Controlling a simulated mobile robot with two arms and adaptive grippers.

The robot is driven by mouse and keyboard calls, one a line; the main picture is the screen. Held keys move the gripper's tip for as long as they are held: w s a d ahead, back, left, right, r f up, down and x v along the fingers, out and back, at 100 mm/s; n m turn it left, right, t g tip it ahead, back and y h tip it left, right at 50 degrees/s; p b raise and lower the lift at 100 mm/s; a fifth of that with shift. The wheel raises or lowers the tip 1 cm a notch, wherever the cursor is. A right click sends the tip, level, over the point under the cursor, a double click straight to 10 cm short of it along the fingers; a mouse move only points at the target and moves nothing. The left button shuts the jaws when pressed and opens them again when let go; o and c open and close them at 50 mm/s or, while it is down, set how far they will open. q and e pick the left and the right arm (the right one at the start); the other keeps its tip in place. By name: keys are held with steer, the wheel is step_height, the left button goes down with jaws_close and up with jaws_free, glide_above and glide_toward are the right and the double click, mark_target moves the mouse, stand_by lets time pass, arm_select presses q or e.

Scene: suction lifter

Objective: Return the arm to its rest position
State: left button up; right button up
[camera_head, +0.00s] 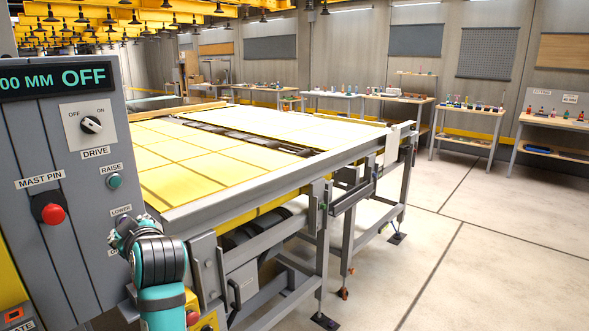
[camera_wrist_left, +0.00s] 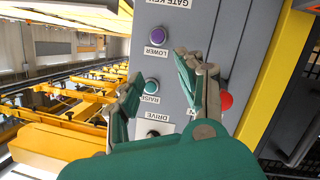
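My left arm (camera_head: 160,262) comes up from the bottom left in the head view, in front of the grey control panel (camera_head: 70,235). In the left wrist view my left gripper (camera_wrist_left: 159,69) is open and empty, its two fingers spread before the panel. The panel appears upside down there, with the green RAISE button (camera_wrist_left: 152,86) and purple LOWER button (camera_wrist_left: 155,38) between or near the fingers. Whether a finger touches the panel cannot be told. My right gripper is in neither view.
The panel carries a DRIVE knob (camera_head: 91,125), a red MAST PIN knob (camera_head: 52,213) and a display (camera_head: 60,80) reading OFF. A large table with yellow sheets (camera_head: 215,165) stands right of the panel. Open floor (camera_head: 480,260) lies at the right, with workbenches (camera_head: 470,115) behind.

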arm_select(q)
steer(key=s+d+f+m+g+h, duration=0.1)
steer(key=s+d+f+m+h, duration=0.2)
steer(key=f, duration=0.5)
steer(key=s+f+m+g+h, duration=0.1)
steer(key=s+f+m, duration=0.1)
steer(key=s+f, duration=0.45)
steer(key=s+d+f+m+h, duration=0.1)
steer(key=s+d+f+m, duration=0.15)
steer(key=f, duration=0.65)
steer(key=s+d+f+m+g+h, duration=0.35)
steer(key=s+f, duration=0.25)
steer(key=s, duration=0.5)
steer(key=s+d+f+m+g+h, duration=0.2)
steer(key=s+d+f+m, duration=0.25)
steer(key=s, duration=0.75)
step_height(320, 180, down, 28)
steer(key=s+g, duration=0.2)
steer(key=s+a+f, duration=0.3)
steer(key=s+f, duration=1.2)
steer(key=s, duration=0.1)
steer(key=shift+a+f+g, duration=0.15)
steer(key=shift+a+g, duration=0.05)
steer(key=shift+g, duration=0.15)
